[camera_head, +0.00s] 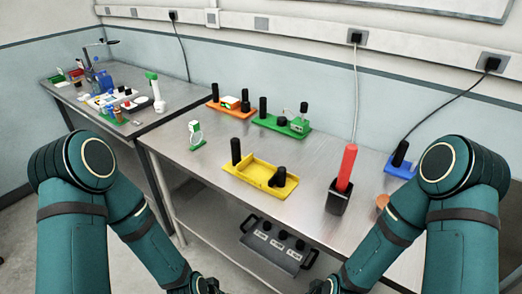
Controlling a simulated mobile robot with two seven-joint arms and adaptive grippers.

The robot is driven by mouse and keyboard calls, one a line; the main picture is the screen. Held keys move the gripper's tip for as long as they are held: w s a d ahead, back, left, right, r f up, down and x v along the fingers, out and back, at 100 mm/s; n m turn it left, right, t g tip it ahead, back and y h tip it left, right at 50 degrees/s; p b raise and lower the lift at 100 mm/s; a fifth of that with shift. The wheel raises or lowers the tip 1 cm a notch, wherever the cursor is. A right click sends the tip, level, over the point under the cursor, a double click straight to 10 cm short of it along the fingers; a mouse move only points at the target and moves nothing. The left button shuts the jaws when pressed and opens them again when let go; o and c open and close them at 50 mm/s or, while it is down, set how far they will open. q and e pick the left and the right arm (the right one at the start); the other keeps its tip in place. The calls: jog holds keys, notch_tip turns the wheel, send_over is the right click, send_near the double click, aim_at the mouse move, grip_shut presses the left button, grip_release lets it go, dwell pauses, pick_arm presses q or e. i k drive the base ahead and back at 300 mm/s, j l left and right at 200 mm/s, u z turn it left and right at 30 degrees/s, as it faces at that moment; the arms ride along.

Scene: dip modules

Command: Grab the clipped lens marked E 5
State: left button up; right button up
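A small clip (195,126), white and green, stands on the metal table left of the yellow tray. A clear ring-like piece (197,140), which looks like a lens, hangs below it. Any marking on it is too small to read, so I cannot confirm E 5. My two teal arms reach down to the bottom edge of the head view. Both grippers lie below the frame, so their state is hidden. Neither arm touches the clip in this view.
A yellow tray (236,170) with black posts is at mid-table. Orange (243,113) and green (267,121) modules stand behind. A red stick (347,167) stands in a black cup; a blue base (398,171) is at the right. A cluttered second table (163,115) is left.

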aim_at(196, 138)
jog(key=j+z, duration=0.1)
jog(key=z, duration=0.3)
jog(key=j+z, duration=0.15)
jog(key=z, duration=0.25)
jog(key=j+z, duration=0.3)
jog(key=j, duration=0.15)
jog(key=j+z, duration=0.25)
jog(key=j, duration=0.25)
jog(key=j+z, duration=0.1)
jog(key=j, duration=0.4)
jog(key=k+j+z, duration=0.1)
jog(key=j, duration=0.35)
